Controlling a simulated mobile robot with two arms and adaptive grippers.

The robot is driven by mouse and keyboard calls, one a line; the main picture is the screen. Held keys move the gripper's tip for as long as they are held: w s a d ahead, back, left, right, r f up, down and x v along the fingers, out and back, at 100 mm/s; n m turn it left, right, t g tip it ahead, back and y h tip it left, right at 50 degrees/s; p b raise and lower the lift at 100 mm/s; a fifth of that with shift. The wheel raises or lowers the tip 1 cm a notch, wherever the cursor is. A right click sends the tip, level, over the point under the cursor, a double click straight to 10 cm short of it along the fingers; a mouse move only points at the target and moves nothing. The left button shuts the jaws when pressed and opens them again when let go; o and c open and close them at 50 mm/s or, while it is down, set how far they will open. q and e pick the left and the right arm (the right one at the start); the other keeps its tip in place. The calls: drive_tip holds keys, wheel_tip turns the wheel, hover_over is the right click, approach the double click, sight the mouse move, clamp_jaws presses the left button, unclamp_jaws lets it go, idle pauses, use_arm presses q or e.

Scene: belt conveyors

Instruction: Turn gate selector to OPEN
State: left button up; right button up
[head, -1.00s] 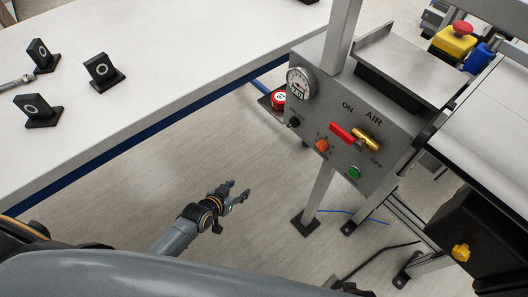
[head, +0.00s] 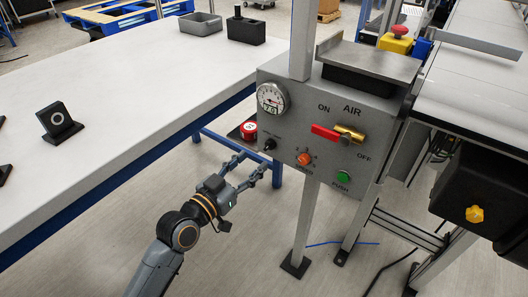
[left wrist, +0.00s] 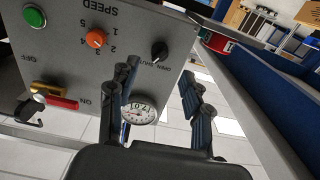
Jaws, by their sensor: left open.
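The grey control panel (head: 325,110) stands upright under the conveyor's side. The gate selector is the small black knob (head: 269,144) at the panel's lower left, below the gauge. In the left wrist view the knob (left wrist: 160,51) shows beside partly readable OPEN/SHUT lettering; its exact setting is hard to tell. My left gripper (head: 254,164) is open and empty, just below and left of the knob, apart from it. In the left wrist view my gripper's fingers (left wrist: 160,72) are spread, with the knob beyond and between their tips. My right gripper is not in view.
The panel also bears a gauge (head: 271,98), a red-handled air valve (head: 338,134), an orange speed knob (head: 304,159) and a green button (head: 344,177). A white table (head: 130,95) runs along the left. A red round object (head: 249,130) sits behind the panel's left edge.

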sight(266, 149)
use_arm(q)
drive_tip(key=x, duration=0.6)
drive_tip(key=shift+w+d+b, duration=0.25)
drive_tip(key=shift+w+b, duration=0.05)
drive_tip(key=shift+b, duration=0.05)
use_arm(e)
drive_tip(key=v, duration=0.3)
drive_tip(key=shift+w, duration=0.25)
use_arm(q)
clamp_jaws()
